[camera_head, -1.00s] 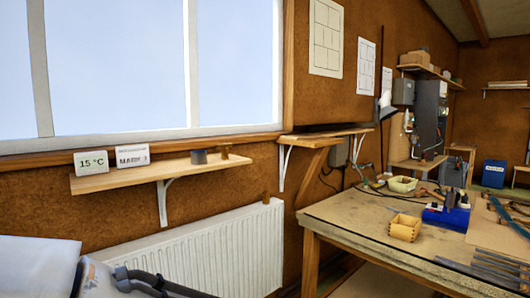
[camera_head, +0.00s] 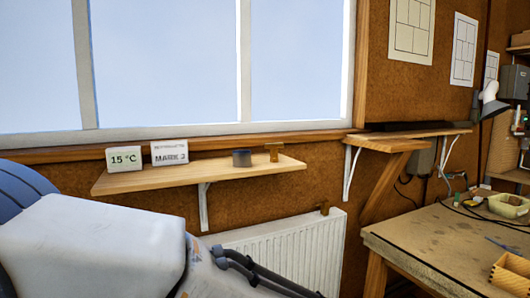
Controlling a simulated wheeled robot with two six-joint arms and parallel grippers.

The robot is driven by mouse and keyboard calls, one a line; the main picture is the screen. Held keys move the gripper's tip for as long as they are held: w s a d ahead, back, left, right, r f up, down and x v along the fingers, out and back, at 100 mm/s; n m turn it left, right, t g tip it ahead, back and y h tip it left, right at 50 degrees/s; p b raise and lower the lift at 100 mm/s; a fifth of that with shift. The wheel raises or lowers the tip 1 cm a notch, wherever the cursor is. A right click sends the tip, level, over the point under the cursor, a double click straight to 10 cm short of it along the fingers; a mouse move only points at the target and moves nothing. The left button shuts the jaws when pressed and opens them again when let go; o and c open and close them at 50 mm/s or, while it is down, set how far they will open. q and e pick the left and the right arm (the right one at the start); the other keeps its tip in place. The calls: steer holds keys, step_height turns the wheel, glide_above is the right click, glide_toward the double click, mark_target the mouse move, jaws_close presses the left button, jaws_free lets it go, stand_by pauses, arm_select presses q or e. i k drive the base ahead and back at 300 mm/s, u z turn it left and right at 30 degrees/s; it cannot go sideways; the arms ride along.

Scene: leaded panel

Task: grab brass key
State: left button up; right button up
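I cannot make out a clear brass key. A small brass-brown piece (camera_head: 274,151) stands at the right end of the wooden shelf (camera_head: 130,184) below the window. Neither of my grippers shows; only a white and grey part of my own body fills the lower left.
On the shelf also stand a 15 °C display (camera_head: 124,158), a MARK 2 card (camera_head: 170,152) and a dark grey cylinder (camera_head: 242,158). A workbench (camera_head: 420,235) at the right holds a wooden box (camera_head: 511,273) and a pale bowl (camera_head: 508,205).

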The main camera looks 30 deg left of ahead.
mark_target(274, 147)
steer(key=u, duration=0.45)
steer(key=i, duration=0.6)
steer(key=u, duration=0.65)
